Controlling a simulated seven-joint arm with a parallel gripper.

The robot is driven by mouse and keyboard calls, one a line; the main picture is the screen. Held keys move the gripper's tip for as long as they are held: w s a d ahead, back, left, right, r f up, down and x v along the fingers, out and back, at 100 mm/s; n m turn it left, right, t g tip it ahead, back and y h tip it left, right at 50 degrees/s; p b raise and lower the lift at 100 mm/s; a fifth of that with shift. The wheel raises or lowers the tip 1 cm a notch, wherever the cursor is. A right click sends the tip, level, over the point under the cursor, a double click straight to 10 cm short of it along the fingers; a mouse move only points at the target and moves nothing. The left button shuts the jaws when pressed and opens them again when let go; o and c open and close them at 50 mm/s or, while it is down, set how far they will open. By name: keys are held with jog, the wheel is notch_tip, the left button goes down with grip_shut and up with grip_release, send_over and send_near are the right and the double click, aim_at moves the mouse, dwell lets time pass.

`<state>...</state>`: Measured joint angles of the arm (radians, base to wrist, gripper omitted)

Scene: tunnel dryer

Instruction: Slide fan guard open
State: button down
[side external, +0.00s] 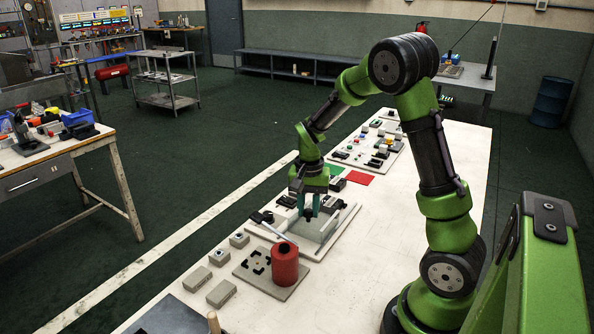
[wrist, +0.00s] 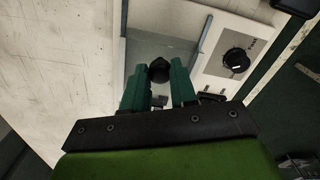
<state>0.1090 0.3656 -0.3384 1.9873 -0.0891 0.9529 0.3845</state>
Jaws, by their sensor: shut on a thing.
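The fan guard (wrist: 147,48) looks like a flat grey, see-through panel on a pale board in the wrist view. A round black knob (wrist: 159,70) stands on it. My gripper (wrist: 159,76) has its two green fingers on either side of the knob and is shut on it. In the side external view my gripper (side external: 313,207) points down at the middle of the board (side external: 330,245). There the fingers and arm partly hide the panel, and its exact position along its track is hard to tell.
A red mat (side external: 359,178) lies behind. The right of the table is clear.

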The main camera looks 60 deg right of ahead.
jog(key=shift+a, duration=1.35)
jog(key=c, duration=0.9)
grip_release()
jog(key=shift+d, duration=0.1)
notch_tip(320, 180, up, 17)
